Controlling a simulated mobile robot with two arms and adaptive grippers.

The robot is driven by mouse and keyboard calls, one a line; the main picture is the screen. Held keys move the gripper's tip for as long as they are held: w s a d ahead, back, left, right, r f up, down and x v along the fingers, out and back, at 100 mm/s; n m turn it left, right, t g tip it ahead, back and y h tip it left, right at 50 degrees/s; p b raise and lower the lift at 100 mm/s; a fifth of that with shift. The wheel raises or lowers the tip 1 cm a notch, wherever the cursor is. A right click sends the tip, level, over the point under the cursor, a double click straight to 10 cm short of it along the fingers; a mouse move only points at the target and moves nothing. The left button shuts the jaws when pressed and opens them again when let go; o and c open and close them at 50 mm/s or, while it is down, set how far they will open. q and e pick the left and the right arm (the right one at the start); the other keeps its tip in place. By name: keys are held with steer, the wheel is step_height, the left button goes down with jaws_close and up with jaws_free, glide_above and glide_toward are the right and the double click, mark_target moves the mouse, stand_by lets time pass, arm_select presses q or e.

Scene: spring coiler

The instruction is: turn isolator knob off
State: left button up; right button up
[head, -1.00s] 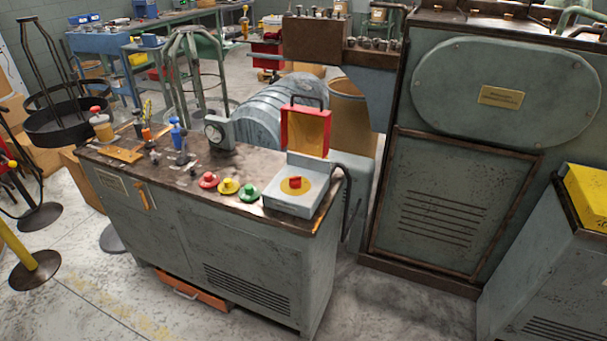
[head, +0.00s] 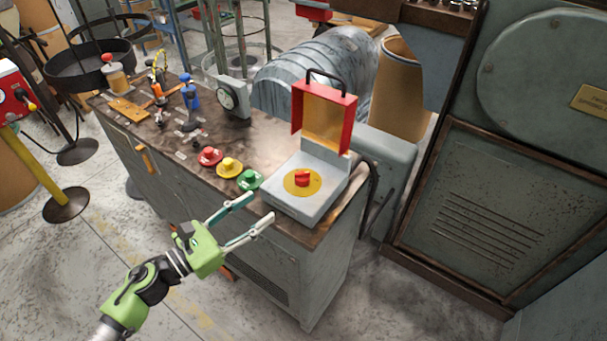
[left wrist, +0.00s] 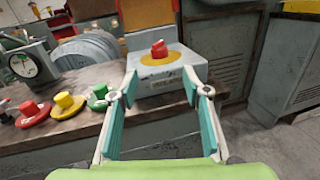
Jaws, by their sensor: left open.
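The isolator knob (head: 302,178) is red and sits on a yellow disc (head: 288,184) on top of a grey box (head: 285,207). The box's red lid (head: 348,112) stands open behind it. The knob also shows in the left wrist view (left wrist: 158,48), just beyond the fingertips. My left gripper (head: 260,207) is open and empty, in front of the cabinet and short of the box, to the lower left of the knob. In the left wrist view its fingers (left wrist: 160,88) are spread with the box between and beyond them. My right gripper is not in view.
Red (head: 209,157), yellow (head: 229,167) and green (head: 249,180) push buttons stand left of the box on the worn cabinet top. A large grey machine (head: 480,210) stands at the right.

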mark_target(297, 182)
arm_select(q)
steer(key=x, duration=0.1)
steer(key=p+x, duration=0.1)
steer(key=x, duration=0.3)
steer(key=shift+r, duration=0.25)
steer(key=p+x, duration=0.1)
steer(key=x, duration=0.5)
steer(key=shift+w+f+p, duration=0.1)
steer(key=shift+f+p, duration=0.1)
steer(key=shift+p, duration=0.1)
steer(key=shift+x, duration=0.85)
steer(key=shift+f, duration=0.1)
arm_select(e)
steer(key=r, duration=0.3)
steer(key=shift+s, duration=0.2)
arm_select(q)
steer(key=c, duration=1.1)
